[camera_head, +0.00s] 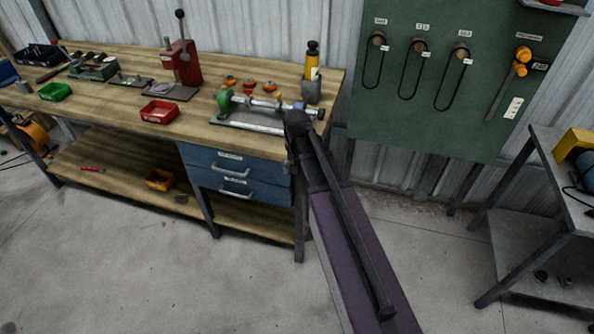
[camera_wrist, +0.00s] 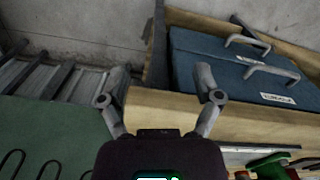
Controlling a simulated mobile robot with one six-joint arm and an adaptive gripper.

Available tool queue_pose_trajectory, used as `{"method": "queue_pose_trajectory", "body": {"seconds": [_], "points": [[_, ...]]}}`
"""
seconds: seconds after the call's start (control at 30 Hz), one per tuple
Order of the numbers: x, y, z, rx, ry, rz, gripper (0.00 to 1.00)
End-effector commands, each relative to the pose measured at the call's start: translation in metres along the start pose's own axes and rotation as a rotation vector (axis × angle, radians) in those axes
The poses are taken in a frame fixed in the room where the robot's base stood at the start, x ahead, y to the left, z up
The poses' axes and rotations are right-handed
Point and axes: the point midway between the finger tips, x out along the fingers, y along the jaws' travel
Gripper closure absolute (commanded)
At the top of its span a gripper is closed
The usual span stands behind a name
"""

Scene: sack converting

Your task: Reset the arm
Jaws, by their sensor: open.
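My gripper (camera_wrist: 162,88) shows in the wrist view with its two grey fingers spread apart and nothing between them. Beyond the fingers are the pale wooden edge of the workbench (camera_wrist: 150,112) and the blue drawer unit (camera_wrist: 225,70). In the head view my arm reaches up from the bottom right, and its dark far end overlaps the right front corner of the workbench (camera_head: 235,135). The fingers cannot be made out clearly there. I see no object held.
On the bench near my arm stand a green-ended fixture (camera_head: 225,101), a yellow bottle (camera_head: 312,66) and a red tray (camera_head: 159,111). A green tool board (camera_head: 440,120) hangs behind. A metal table (camera_head: 570,200) stands right. The front floor is open.

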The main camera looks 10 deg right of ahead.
Motion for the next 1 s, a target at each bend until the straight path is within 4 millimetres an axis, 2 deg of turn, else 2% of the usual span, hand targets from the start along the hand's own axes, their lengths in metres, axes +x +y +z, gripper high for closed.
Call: {"method": "queue_pose_trajectory", "body": {"seconds": [0.2, 0.33, 0.47, 0.73, 0.87, 1.0], "points": [[-0.001, 0.001, 0.001, 0.0, 0.0, 0.0, 0.17], [-0.004, 0.004, 0.012, -0.017, 0.0, 0.0, 0.17], [-0.011, 0.01, 0.037, -0.061, 0.0, 0.0, 0.17], [-0.027, 0.026, 0.102, -0.194, 0.0, 0.0, 0.17], [-0.03, 0.03, 0.118, -0.236, 0.0, 0.001, 0.17], [-0.031, 0.031, 0.122, -0.251, 0.0, 0.001, 0.17]]}}
